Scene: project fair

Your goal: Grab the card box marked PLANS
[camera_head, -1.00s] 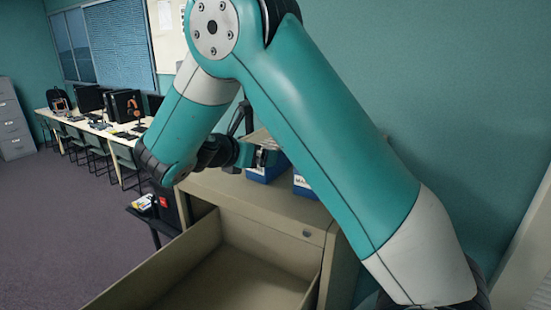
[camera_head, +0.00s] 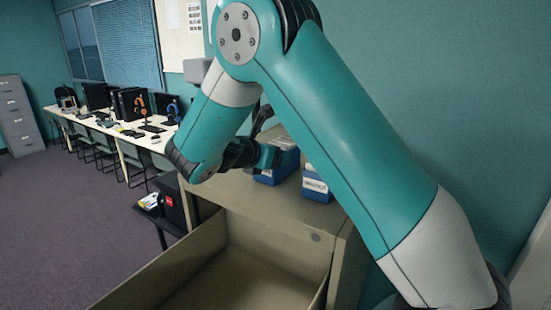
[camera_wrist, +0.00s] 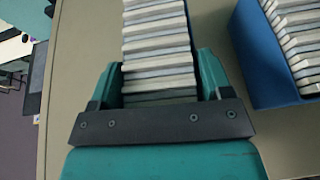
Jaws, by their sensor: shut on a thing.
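My gripper (camera_head: 268,157) is over the top of a tan cabinet (camera_head: 245,196). In the wrist view its fingers (camera_wrist: 155,82) are shut on the sides of a box packed with pale cards (camera_wrist: 157,45). In the head view this looks like the left blue box (camera_head: 283,170), partly hidden by the gripper. I cannot read its label, so I cannot tell whether it says PLANS. A second blue card box (camera_head: 317,189) with a white label, too small to read, stands just right of it; it also shows in the wrist view (camera_wrist: 255,70).
An open, empty-looking drawer (camera_head: 165,270) juts from the cabinet's front. A wall rises behind the cabinet. A long desk (camera_head: 135,140) with computers and several chairs stands at the far left, beside a grey filing cabinet (camera_head: 18,120).

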